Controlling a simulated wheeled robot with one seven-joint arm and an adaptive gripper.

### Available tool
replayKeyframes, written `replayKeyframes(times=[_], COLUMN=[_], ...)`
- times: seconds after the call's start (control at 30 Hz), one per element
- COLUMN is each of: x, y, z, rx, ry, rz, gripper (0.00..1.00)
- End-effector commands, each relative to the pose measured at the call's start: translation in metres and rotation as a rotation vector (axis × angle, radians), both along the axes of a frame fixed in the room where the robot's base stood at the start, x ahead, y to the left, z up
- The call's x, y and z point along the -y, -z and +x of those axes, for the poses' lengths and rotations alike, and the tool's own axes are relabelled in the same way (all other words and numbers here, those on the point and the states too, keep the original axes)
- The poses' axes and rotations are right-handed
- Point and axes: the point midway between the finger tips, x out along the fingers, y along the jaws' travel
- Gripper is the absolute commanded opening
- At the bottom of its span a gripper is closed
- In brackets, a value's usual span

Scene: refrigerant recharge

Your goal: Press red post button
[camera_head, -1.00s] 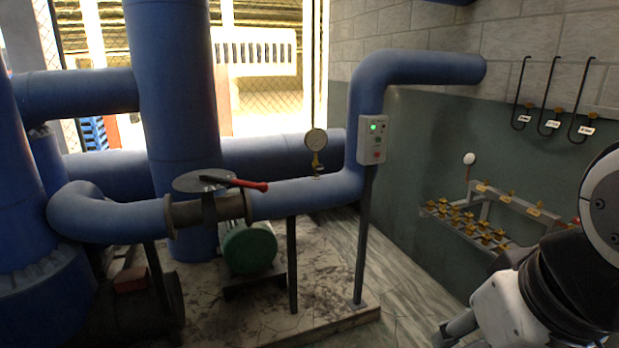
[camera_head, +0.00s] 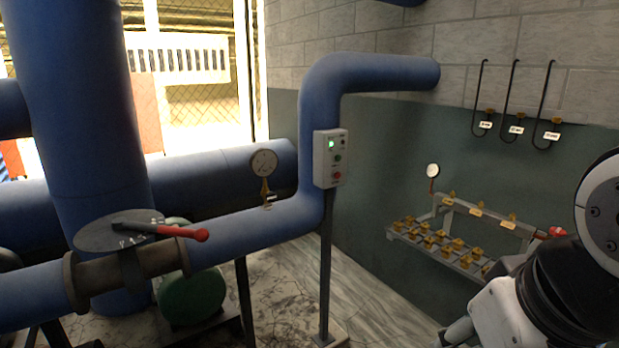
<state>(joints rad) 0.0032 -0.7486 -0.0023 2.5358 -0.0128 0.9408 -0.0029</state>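The post's control box (camera_head: 326,160) is a pale box on top of a thin dark post (camera_head: 325,270), beside the bend of a blue pipe. My gripper (camera_head: 458,332) shows only in part at the bottom, right of the post and well apart from the box. Its fingers are partly cut off by the frame and my arm, so I cannot tell whether they are open.
A blue pipe (camera_head: 245,228) with a gauge (camera_head: 263,163) and a red-handled valve (camera_head: 185,233) runs left of the post. A rack of brass fittings (camera_head: 440,242) stands by the wall at right. Black hooks (camera_head: 513,100) hang above it. Floor shows between post and rack.

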Motion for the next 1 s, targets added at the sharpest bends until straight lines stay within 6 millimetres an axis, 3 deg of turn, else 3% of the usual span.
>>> replayKeyframes(times=[0.03, 0.13, 0.17, 1.0], x=[0.0, 0.0, 0.0, 0.0], y=[0.0001, 0.0001, 0.0001, 0.0001], z=[0.0, 0.0, 0.0, 0.0002], rx=[0.0, 0.0, 0.0, 0.0], ry=[0.0, 0.0, 0.0, 0.0], rz=[0.0, 0.0, 0.0, 0.0], gripper=[0.24, 0.01, 0.0, 0.0])
